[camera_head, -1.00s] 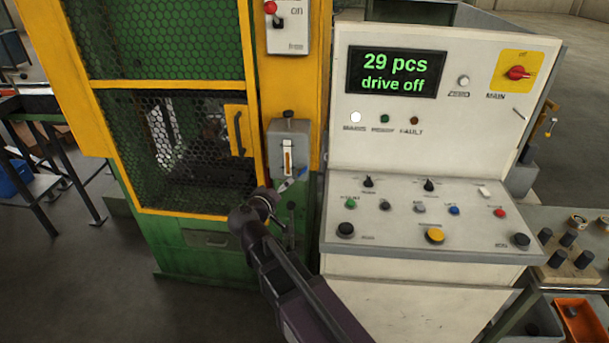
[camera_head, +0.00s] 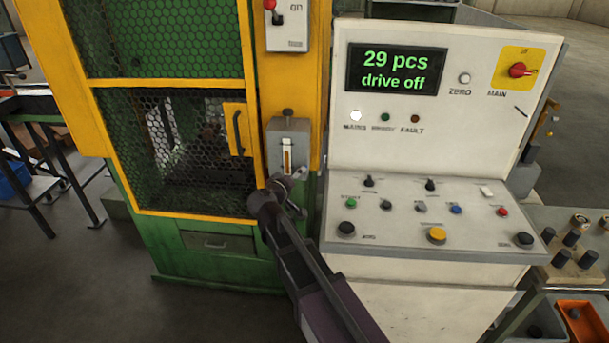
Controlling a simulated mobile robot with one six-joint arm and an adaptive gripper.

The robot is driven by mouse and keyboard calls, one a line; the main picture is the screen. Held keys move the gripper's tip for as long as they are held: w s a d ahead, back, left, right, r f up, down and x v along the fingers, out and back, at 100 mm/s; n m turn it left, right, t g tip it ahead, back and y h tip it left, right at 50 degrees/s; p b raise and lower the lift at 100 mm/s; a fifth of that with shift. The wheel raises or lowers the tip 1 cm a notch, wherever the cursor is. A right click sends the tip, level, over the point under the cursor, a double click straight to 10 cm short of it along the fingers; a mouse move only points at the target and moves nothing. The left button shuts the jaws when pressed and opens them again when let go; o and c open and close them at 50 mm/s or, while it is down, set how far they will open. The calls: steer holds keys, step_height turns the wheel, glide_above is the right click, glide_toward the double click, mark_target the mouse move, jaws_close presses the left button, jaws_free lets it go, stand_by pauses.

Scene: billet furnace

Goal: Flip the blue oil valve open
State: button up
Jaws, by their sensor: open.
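A grey oil reservoir (camera_head: 289,132) with an amber sight glass (camera_head: 287,161) is fixed to the front post of the green and yellow machine, left of the control desk. My gripper (camera_head: 294,180) is open just below the sight glass, at the reservoir's lower end. The blue oil valve sits in this spot and is now hidden by my gripper. I cannot tell whether the jaws touch it or how its lever stands.
The white control desk (camera_head: 420,258) with knobs and buttons stands close on the right; its display (camera_head: 395,70) reads "29 pcs, drive off". A yellow-framed mesh door (camera_head: 170,150) with a handle is on the left. A bench (camera_head: 590,225) with black knobs is at the far right.

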steer(key=shift+b+x, duration=0.45)
steer(key=shift+x, duration=2.1)
steer(key=shift+r, duration=0.1)
steer(key=c, duration=1.1)
steer(key=shift+d, duration=0.2)
steer(key=shift+c, duration=0.2)
steer(key=shift+w+a+n, duration=0.1)
steer(key=shift+a+n, duration=0.2)
steer(key=n+b, duration=0.1)
steer(key=n+t+h+b, duration=0.1)
steer(key=n, duration=0.1)
steer(key=shift+a+b, duration=0.35)
steer(key=shift+a+r+n+t+h+b, duration=0.15)
steer(key=shift+n+t+h+b, duration=0.55)
steer(key=shift+n, duration=0.7)
